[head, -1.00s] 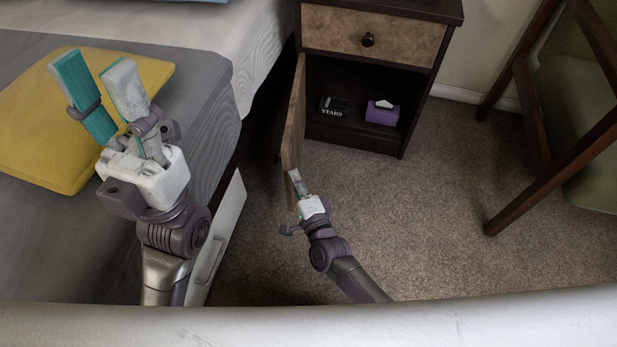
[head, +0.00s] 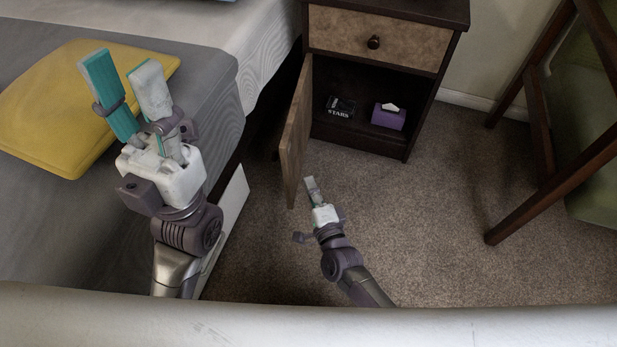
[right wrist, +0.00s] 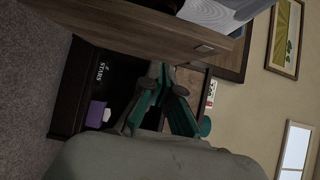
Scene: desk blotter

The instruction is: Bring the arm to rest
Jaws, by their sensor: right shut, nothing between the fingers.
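My right gripper (head: 311,184) is low in front of the nightstand, just right of the open cabinet door (head: 295,145). Its fingers are together and hold nothing. A small strip of carpet seems to show between it and the door. In the right wrist view, my right gripper's fingers (right wrist: 168,98) show in front of the open cabinet, with the door's panel (right wrist: 135,30) across the top. My left gripper (head: 126,85) is raised over the bed at the left, fingers apart with nothing between them.
The nightstand (head: 428,65) has a closed drawer (head: 400,50) above the open compartment. A black box marked STARS (head: 341,106) and a purple tissue box (head: 388,119) are inside. A yellow cushion (head: 40,125) lies on the bed. A wooden chair (head: 545,200) stands right; carpet between is clear.

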